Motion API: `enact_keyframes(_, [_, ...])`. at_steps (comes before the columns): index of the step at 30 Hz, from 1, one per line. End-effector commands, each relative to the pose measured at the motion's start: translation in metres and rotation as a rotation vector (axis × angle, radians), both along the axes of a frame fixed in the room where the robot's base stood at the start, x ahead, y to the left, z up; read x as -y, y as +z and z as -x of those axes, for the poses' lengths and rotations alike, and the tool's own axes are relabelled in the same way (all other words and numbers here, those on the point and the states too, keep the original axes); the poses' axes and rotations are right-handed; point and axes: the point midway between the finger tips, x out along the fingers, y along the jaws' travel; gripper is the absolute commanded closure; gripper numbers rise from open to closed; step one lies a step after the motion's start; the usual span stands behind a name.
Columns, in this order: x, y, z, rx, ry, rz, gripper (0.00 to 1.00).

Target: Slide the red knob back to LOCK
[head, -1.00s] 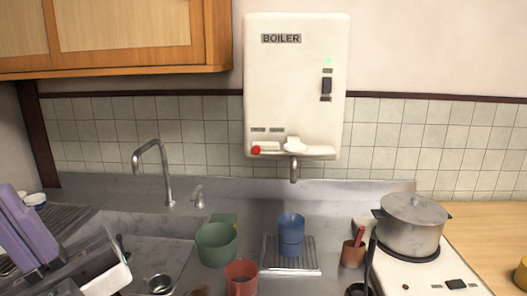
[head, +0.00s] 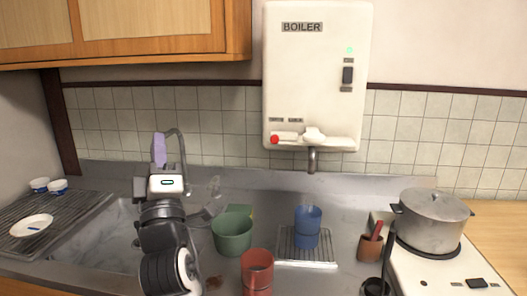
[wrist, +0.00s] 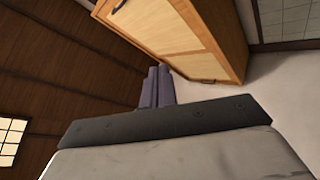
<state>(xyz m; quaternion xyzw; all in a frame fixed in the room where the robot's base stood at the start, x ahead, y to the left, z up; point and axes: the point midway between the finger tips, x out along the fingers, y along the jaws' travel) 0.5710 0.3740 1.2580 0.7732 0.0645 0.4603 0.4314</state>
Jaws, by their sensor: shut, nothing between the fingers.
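The red knob (head: 275,140) is at the lower left of the white boiler (head: 318,75) in the head view, at the left end of a short pale strip. Two small labels sit just above the strip; their words are too small to read. My gripper (head: 159,148) stands upright over the sink, left of the boiler and apart from the knob. Its purple fingers are shut with nothing between them. They also show in the wrist view (wrist: 157,88), pointing toward the wooden cabinet and ceiling. The knob is not in the wrist view.
A tap (head: 180,150) rises right behind my gripper. A wooden cabinet (head: 120,35) hangs above left. A green tub (head: 232,232), blue cups (head: 306,228) and a red cup (head: 257,270) stand below the boiler. A pot (head: 432,222) is at right. The air before the boiler is clear.

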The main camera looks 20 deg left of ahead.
Motion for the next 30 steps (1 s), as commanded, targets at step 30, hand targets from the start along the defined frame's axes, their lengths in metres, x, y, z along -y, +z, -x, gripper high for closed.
enact_keyframes(30, [0.064,-0.103,-0.160,-0.253,-0.844,0.886,1.00])
